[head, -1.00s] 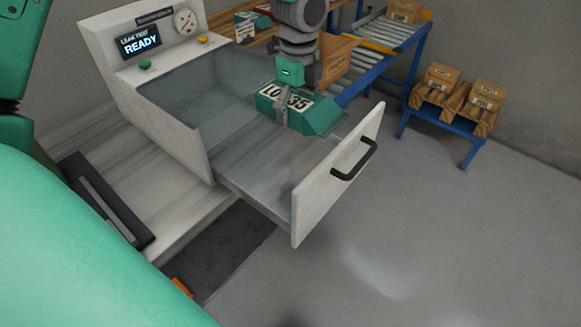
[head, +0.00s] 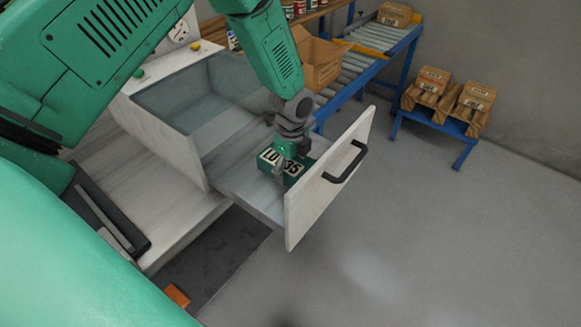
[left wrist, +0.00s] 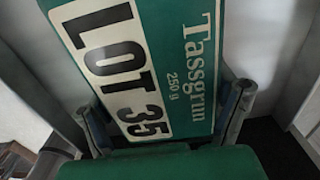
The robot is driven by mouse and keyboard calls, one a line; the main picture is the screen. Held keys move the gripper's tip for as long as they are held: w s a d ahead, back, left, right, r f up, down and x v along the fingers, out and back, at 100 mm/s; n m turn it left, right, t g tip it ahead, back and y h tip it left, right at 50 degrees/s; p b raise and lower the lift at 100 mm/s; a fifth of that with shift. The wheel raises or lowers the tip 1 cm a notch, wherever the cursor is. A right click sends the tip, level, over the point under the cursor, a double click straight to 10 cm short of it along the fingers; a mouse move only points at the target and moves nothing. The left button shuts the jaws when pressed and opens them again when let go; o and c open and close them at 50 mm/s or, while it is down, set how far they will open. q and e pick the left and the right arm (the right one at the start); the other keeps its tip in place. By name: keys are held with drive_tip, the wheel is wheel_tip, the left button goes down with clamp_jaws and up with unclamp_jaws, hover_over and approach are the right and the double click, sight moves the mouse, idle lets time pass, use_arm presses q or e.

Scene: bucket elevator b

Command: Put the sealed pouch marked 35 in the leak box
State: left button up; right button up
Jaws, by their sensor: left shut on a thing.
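The green pouch marked LOT 35 (head: 292,178) has a white label. In the head view it is inside the outline of the open drawer of the leak box (head: 170,118), close behind the white drawer front (head: 325,185). I cannot tell whether it touches the drawer floor. My left gripper (head: 280,168) is shut on the pouch from above. In the left wrist view the pouch (left wrist: 185,40) fills the middle, with its LOT 35 label readable and gripper fingers (left wrist: 168,110) at both sides. My left arm hides the box's display. My right gripper is not in view.
The drawer front has a black handle (head: 346,162). Behind the box are a roller conveyor (head: 365,65) and an open cardboard box (head: 318,60). A blue stand (head: 440,120) with brown packs (head: 473,98) is at the right. The floor (head: 430,240) at the right is clear.

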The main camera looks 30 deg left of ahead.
use_arm(q)
drive_tip(key=shift+d, duration=0.3)
drive_tip(key=shift+a+f, duration=0.1)
drive_tip(key=o, duration=0.8)
drive_tip(key=shift+a, duration=0.15)
drive_tip(key=shift+c, duration=0.2)
drive_tip(key=shift+o, duration=0.6)
drive_tip(key=shift+a+f, duration=0.2)
drive_tip(key=shift+a, duration=0.2)
drive_tip(key=shift+d+r, duration=0.1)
drive_tip(key=shift+r, duration=0.1)
drive_tip(key=r, duration=1)
drive_tip(key=shift+d+r+b, duration=0.3)
drive_tip(key=shift+a+r, duration=0.25)
drive_tip(key=shift+r, duration=0.45)
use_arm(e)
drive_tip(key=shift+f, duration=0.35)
use_arm(q)
drive_tip(key=shift+d+r, duration=0.1)
drive_tip(key=shift+d, duration=0.2)
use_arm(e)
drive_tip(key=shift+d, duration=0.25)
